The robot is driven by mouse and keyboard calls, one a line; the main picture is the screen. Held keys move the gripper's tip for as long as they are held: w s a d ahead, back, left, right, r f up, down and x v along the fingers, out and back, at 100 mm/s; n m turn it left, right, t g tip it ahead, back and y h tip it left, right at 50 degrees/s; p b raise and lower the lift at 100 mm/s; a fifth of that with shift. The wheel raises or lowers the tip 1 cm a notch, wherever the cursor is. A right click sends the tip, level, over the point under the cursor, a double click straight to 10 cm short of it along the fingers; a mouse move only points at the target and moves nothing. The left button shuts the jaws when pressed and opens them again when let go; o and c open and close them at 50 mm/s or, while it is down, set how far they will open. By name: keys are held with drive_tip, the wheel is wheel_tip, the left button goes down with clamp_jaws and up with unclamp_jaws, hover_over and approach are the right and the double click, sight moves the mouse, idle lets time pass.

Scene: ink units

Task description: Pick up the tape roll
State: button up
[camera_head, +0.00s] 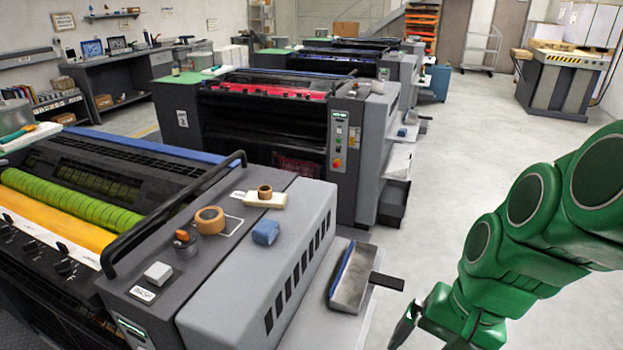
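A tan tape roll (211,229) lies flat on the grey top of the nearest printing machine. A smaller brown roll (265,191) sits on a pale block (264,201) just behind it to the right; I cannot tell whether it is also tape. My green arm comes in from the right. My gripper (405,327) is low at the bottom edge, well to the right of the tape roll and apart from it. Only a dark finger part shows; the rest is hidden or cut off, so its opening cannot be told.
A blue block (265,232), an orange and dark object (185,243) and a light grey box (158,273) stand near the tape roll. A black handrail (170,212) runs along the machine's left. A metal tray (352,278) juts out on the right.

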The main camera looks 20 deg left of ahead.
drive_tip(key=w+a+r+m+y, duration=0.15)
drive_tip(key=w+a, duration=0.25)
drive_tip(key=a, duration=0.5)
drive_tip(key=w+a+r+m+y, duration=0.1)
drive_tip(key=w+a+y, duration=0.2)
drive_tip(key=w+a, duration=0.35)
drive_tip(key=m+y, duration=0.6)
drive_tip(key=m, duration=0.7)
hover_over(209, 218)
drive_tip(key=w+d, duration=0.1)
drive_tip(key=d, duration=0.1)
wheel_tip(209, 218, down, 3)
drive_tip(key=shift+w+r, duration=0.15)
drive_tip(key=shift+r, duration=0.05)
drive_tip(key=shift+w+a+f, duration=0.1)
drive_tip(key=shift+a+f, duration=0.2)
drive_tip(key=shift+f, duration=1.95)
drive_tip(key=f, duration=0.1)
drive_tip(key=a+f, duration=0.1)
drive_tip(key=f, duration=0.1)
drive_tip(key=shift+a+f, duration=0.25)
drive_tip(key=shift+s+a+f, duration=0.15)
drive_tip(key=shift+s+a, duration=0.05)
drive_tip(key=shift+a, duration=0.4)
drive_tip(key=shift+c, duration=0.5)
